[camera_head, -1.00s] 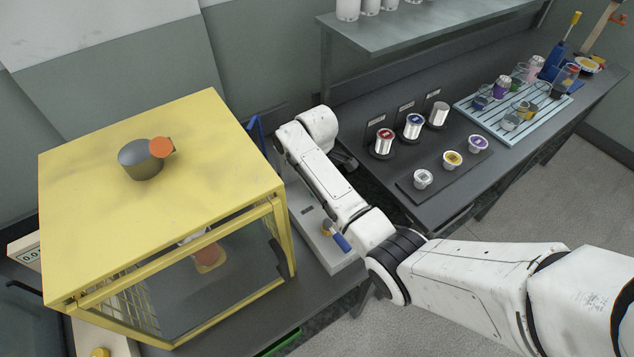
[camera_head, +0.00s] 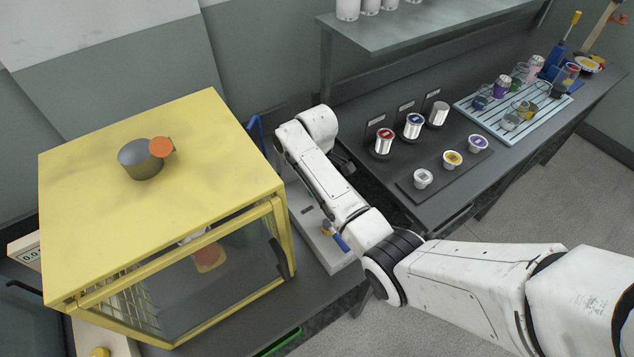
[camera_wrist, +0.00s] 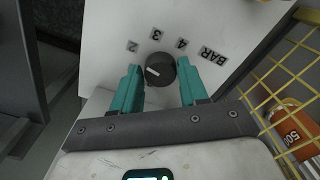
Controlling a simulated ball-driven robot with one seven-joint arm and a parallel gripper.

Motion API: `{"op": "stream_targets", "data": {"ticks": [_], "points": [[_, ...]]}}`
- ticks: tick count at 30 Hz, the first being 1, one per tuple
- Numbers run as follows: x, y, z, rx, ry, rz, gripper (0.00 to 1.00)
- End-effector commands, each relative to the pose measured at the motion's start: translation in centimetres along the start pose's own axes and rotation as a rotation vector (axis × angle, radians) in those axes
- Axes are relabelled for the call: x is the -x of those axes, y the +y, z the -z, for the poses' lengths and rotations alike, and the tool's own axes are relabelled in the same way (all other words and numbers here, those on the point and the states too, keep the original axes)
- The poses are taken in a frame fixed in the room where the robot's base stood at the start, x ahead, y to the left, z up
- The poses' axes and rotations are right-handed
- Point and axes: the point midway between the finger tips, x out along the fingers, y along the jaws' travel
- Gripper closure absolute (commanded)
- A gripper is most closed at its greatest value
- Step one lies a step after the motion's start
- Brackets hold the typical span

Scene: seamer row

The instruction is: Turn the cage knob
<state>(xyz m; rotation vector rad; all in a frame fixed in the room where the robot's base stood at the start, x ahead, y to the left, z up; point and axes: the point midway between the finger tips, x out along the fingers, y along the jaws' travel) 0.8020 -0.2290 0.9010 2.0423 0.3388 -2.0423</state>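In the wrist view a dark round knob (camera_wrist: 161,69) with a white pointer mark sits on a white panel (camera_wrist: 110,25) marked 2, 3, 4 and BAR. The pointer mark lies on the knob's left side, below the 2. My gripper (camera_wrist: 160,78) has teal fingers apart, one on each side of the knob. Narrow gaps seem to show, but contact is hard to judge. The yellow cage (camera_head: 150,215) stands at the left in the head view, and its mesh shows right in the wrist view (camera_wrist: 275,85). The knob and my fingers are hidden in the head view.
On top of the cage is a grey cylinder (camera_head: 139,160) with an orange part. A dark bench (camera_head: 430,205) at the right holds cans, small cups and a pale slatted rack (camera_head: 515,118). An orange-labelled item (camera_wrist: 295,125) stands behind the mesh.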

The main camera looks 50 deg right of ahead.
Motion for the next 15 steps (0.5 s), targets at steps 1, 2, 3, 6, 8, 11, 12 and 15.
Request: {"op": "stream_targets", "data": {"ticks": [1, 2, 3, 6, 8, 11, 12, 15], "points": [[0.02, 0.02, 0.00, 0.000, 0.000, 0.000, 0.51], [0.01, 0.01, 0.00, 0.000, 0.000, 0.000, 0.49], [0.00, 0.00, 0.00, 0.000, 0.000, 0.000, 0.45], [-0.02, -0.01, 0.00, 0.000, 0.000, 0.001, 0.36], [-0.03, -0.02, -0.01, 0.001, 0.000, 0.001, 0.36], [-0.04, -0.03, -0.01, 0.001, 0.000, 0.001, 0.36], [-0.04, -0.03, -0.01, 0.001, 0.000, 0.001, 0.36], [0.21, -0.02, 0.02, 0.001, 0.001, 0.001, 0.36]]}}
